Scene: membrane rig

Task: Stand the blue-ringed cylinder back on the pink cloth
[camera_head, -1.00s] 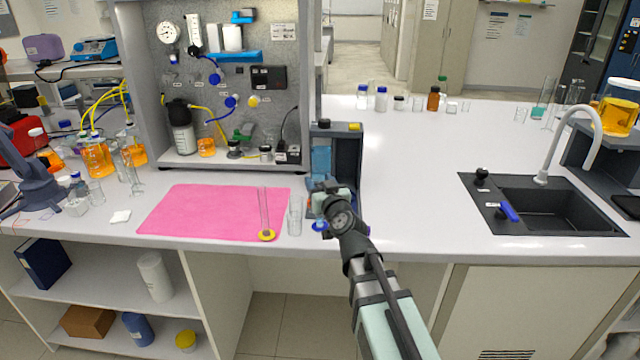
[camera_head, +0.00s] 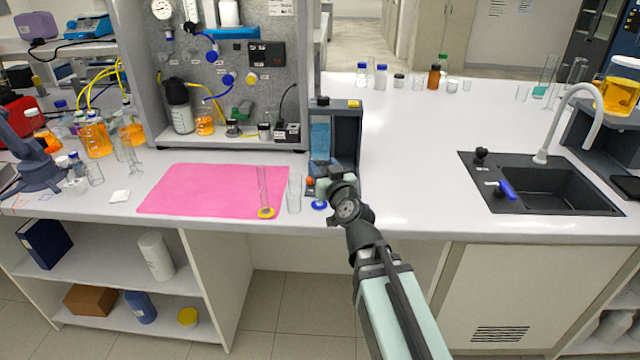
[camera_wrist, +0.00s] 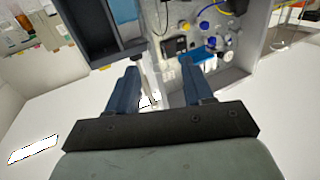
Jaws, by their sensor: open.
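The blue-ringed cylinder shows in the head view mainly as its blue base (camera_head: 318,205), on the white bench right of the pink cloth (camera_head: 195,190). Its clear body is hard to make out beside my gripper (camera_head: 325,184). My gripper is just above and right of that base, in front of the dark rack. In the wrist view, my gripper (camera_wrist: 160,88) has its two blue fingers apart, with a thin, unclear shape between them. I cannot tell whether they touch the cylinder. A yellow-ringed cylinder (camera_head: 265,195) stands upright at the cloth's front right corner.
A clear beaker (camera_head: 294,195) stands between the cloth and the blue base. The dark rack (camera_head: 347,130) stands close behind my gripper. The panel rig (camera_head: 230,90) rises behind the cloth. The cloth's left and middle are bare. A sink (camera_head: 540,185) is far right.

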